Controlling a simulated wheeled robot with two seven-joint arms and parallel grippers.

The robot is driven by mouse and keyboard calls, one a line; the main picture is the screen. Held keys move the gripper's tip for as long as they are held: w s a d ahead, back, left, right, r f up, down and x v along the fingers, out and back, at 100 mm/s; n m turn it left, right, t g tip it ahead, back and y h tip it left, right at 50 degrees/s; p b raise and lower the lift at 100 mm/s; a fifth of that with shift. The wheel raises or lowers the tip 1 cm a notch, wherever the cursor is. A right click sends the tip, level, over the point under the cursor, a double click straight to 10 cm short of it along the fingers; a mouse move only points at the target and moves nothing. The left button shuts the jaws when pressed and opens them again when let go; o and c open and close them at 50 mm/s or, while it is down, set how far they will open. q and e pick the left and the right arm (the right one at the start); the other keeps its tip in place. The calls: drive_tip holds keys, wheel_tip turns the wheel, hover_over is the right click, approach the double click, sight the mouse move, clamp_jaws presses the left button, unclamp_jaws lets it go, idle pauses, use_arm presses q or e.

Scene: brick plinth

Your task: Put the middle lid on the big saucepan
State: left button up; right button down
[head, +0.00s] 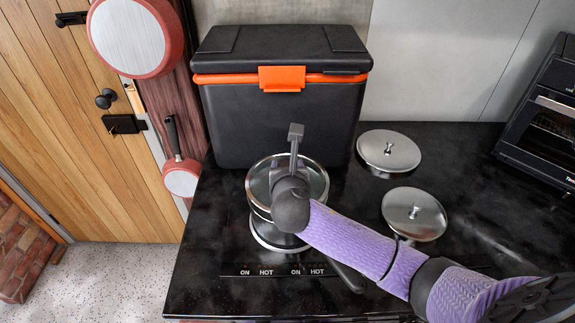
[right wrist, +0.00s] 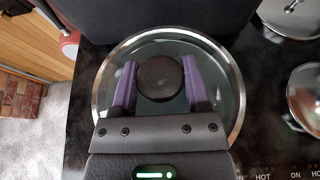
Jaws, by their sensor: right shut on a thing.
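A round glass lid with a steel rim (head: 260,178) and a dark knob is over the big saucepan (head: 262,230), at the front left of the black counter. My right gripper (head: 288,184) is above it. In the right wrist view my right gripper (right wrist: 160,88) is shut on the knob of the glass lid (right wrist: 160,48), one finger on each side. The lid looks roughly level. The arm and lid hide much of the saucepan, and I cannot tell whether the rims touch. The saucepan's dark handle (head: 346,277) points toward the front right. My left gripper is not in view.
Two steel lids lie on the counter to the right, one further back (head: 375,143) and one nearer (head: 402,222). A black cool box (head: 275,125) with an orange latch stands close behind the saucepan. An oven (head: 550,120) stands at the far right.

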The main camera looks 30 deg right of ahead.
drive_tip(key=shift+r+p, duration=0.1)
drive_tip(key=shift+p, duration=0.25)
use_arm(q)
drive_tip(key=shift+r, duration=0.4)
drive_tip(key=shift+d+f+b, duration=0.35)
drive_tip(key=shift+b, duration=0.05)
use_arm(e)
drive_tip(key=shift+f, duration=0.95)
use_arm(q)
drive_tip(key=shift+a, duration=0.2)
use_arm(e)
drive_tip(key=shift+f, duration=0.1)
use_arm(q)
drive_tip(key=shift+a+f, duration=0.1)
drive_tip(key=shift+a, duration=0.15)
use_arm(e)
drive_tip(key=shift+f, duration=0.15)
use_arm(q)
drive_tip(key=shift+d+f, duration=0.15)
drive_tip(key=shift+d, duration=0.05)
use_arm(e)
drive_tip(key=shift+f, duration=0.35)
